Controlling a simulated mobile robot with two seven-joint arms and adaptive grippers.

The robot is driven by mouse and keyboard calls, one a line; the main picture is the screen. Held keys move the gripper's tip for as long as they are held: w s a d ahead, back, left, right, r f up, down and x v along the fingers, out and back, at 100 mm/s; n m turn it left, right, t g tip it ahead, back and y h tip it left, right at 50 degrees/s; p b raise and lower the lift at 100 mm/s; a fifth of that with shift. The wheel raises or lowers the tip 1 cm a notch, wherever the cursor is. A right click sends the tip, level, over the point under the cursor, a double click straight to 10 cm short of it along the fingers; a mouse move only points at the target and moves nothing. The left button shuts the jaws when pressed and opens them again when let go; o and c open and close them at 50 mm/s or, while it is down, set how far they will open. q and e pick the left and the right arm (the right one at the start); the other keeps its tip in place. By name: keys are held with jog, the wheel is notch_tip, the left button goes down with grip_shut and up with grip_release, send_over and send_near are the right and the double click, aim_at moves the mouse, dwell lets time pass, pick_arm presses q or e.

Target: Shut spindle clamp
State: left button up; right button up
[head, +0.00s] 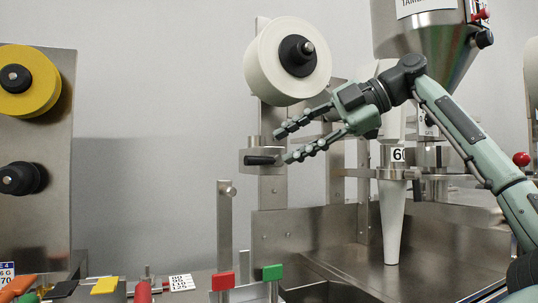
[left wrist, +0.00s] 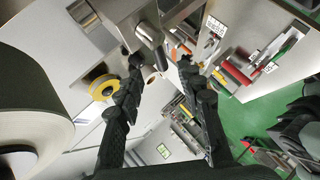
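A steel bracket block with a black lever handle (head: 262,160), which looks like the clamp, sits on the upright post below the white reel (head: 270,70). The reel is on a spindle with a black hub (head: 296,50). My left gripper (head: 285,145) has its fingers spread and holds nothing. Its fingertips are just right of the block, the lower one close to the handle's right end; I cannot tell if they touch. In the left wrist view the open fingers (left wrist: 160,64) point toward a steel cylinder (left wrist: 148,34). My right gripper is not in view.
A yellow reel (head: 42,82) and a black hub (head: 22,178) are on the left panel. A steel hopper (head: 425,45) and white funnel tube (head: 393,225) stand right. Red (head: 223,281) and green (head: 273,272) tabs stand in front. The grey wall space left of the block is clear.

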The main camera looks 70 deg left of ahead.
pick_arm(q)
jog(key=v, duration=0.4)
dwell(0.6)
